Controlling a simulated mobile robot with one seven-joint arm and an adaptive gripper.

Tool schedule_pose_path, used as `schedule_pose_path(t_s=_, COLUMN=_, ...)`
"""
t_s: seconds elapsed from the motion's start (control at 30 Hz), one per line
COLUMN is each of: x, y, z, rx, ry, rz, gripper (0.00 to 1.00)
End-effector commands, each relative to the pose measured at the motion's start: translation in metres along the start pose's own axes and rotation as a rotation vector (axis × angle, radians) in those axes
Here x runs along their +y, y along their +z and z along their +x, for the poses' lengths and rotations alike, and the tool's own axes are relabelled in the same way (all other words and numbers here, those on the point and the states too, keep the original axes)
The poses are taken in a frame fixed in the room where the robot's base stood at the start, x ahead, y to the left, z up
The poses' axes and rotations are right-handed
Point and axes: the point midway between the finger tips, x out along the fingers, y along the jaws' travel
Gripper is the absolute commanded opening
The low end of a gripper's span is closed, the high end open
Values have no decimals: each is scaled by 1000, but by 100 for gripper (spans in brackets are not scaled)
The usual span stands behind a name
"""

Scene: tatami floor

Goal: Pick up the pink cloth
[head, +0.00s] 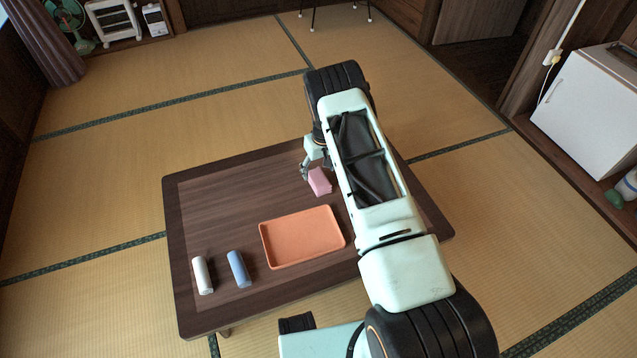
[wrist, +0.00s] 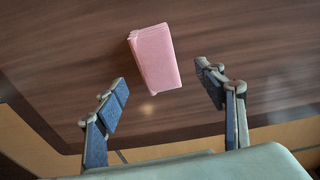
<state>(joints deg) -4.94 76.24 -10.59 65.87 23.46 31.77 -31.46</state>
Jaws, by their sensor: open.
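The pink cloth (head: 319,181) is a small folded block lying on the dark wooden table (head: 215,205), close to the arm in the head view. It also shows in the wrist view (wrist: 155,57), beyond the fingertips and between their lines. My gripper (head: 305,168) is at the far side of the table, next to the cloth and partly hidden by my arm. In the wrist view my gripper (wrist: 162,88) is open, with its two fingers wide apart and nothing between them. The cloth appears apart from both fingers.
An orange tray (head: 264,246) sits empty on the table, nearer than the cloth. A white cylinder (head: 202,275) and a blue cylinder (head: 239,269) lie at the table's near left. A white cabinet (head: 585,105) stands at the right.

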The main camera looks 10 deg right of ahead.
Motion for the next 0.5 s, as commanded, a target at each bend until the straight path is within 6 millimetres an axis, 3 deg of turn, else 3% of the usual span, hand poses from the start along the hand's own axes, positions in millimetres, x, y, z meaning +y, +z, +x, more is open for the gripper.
schedule_pose_path(t_s=0.23, x=0, y=0, z=22, rx=1, ry=0, rz=1, gripper=64)
schedule_pose_path(t_s=0.5, x=2, y=3, z=61, rx=-1, ry=0, rz=-1, gripper=64)
